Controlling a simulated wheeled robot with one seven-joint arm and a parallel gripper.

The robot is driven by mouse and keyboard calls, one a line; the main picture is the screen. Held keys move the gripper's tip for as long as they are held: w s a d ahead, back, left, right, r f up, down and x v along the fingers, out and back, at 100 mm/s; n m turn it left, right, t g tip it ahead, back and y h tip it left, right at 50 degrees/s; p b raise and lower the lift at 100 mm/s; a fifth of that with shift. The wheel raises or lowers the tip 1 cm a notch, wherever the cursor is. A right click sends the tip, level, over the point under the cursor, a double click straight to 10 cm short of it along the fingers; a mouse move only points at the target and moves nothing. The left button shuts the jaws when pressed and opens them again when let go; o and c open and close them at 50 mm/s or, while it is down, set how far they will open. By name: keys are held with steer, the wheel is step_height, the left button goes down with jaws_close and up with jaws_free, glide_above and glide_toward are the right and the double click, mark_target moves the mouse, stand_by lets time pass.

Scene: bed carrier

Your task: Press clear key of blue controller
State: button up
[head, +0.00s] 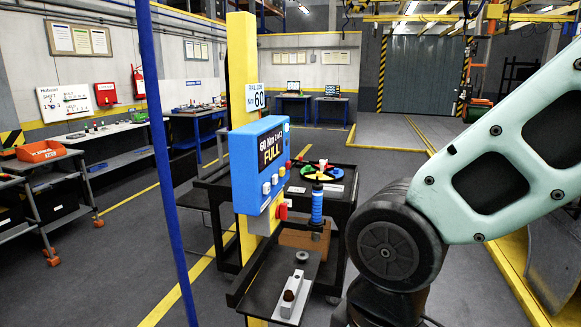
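The blue controller (246,185) is a box fixed to a yellow post (242,70), near the middle of the head view. Its dark display (270,147) reads "60 Nm 2 of 2 FULL". Several small keys run along the lower part of its face: pale ones such as this key (266,188), and a red one (288,164) at the right end. Their labels are too small to read, so I cannot tell which is the clear key. My pale green arm is at the right, apart from the controller. My gripper is not in view.
A black cart (340,183) with a colored round tray (322,172) stands behind the controller. A blue-handled tool (317,203) and a small shelf (262,283) are below and right of it. A blue pole (160,150) stands left. Open floor lies at left.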

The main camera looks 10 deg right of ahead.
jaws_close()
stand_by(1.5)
